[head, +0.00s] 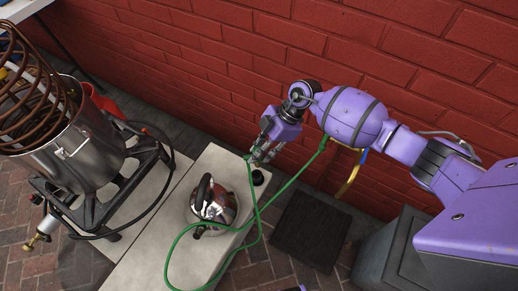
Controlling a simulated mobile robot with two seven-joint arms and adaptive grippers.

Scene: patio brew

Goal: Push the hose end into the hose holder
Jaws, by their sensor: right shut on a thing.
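My right gripper (264,149) points down over the back end of the pale bench (190,262), close to the brick wall. It is shut on the green hose (172,262); the fingers hide much of the hose end. The hose hangs from the fingers, loops over the bench around the kettle, and runs back up behind my right arm. A small dark round piece (259,177) sits just below the fingers at the bench's back end. It may be the hose holder, but I cannot tell surely. The hose end looks apart from it. My left gripper is not in view.
A shiny kettle (214,206) stands on the bench beside the hose. A steel pot (82,150) with a copper coil (35,85) stands on a black burner frame (95,208) at left. A dark mat (312,233) lies on the floor. The red brick wall (215,60) is close behind.

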